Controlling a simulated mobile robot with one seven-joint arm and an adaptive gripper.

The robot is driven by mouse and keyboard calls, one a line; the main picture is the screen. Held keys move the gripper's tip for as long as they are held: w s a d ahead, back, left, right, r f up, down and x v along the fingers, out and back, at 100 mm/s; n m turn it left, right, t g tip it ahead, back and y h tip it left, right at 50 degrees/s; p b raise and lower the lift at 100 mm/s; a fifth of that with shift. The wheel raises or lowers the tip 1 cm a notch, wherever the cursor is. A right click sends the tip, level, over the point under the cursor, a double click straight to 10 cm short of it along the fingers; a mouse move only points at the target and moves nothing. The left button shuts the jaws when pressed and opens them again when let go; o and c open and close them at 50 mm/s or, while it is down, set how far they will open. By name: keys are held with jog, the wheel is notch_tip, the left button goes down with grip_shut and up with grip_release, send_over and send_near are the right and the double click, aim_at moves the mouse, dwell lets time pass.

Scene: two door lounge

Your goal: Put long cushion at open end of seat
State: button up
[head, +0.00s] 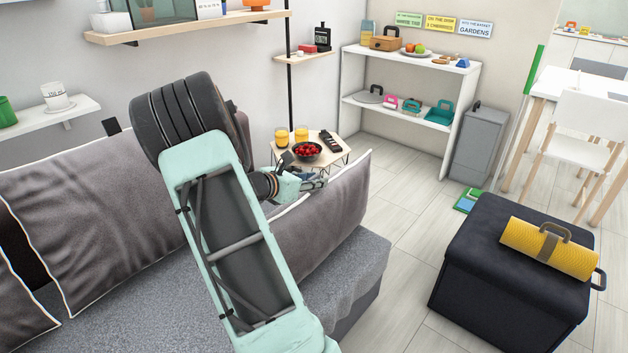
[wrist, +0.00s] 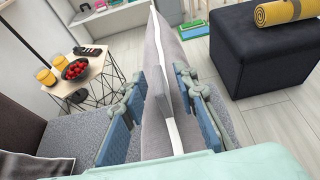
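The long grey cushion (head: 325,215) with white piping stands on edge at the seat's open end, leaning slightly, in the head view. The grey sofa seat (head: 355,268) shows below it. My gripper (head: 312,183) is at the cushion's top edge. In the wrist view, its two fingers (wrist: 160,100) straddle the cushion's edge, with a grey tab (wrist: 157,108) between them. I cannot tell whether the pads press on it. My arm hides part of the cushion in the head view. The cushion also shows in the wrist view (wrist: 155,55).
Grey back cushions (head: 100,215) line the sofa at left. A small side table (head: 326,157) holds a bowl of red fruit (head: 307,151) and yellow cups beyond the cushion. A dark ottoman (head: 500,265) with a yellow roll (head: 548,250) stands at right. Floor between is clear.

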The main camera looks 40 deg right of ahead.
jog(key=p+v, duration=0.1)
jog(key=v, duration=1.1)
jog(key=shift+p, duration=0.3)
jog(key=shift+w, duration=0.15)
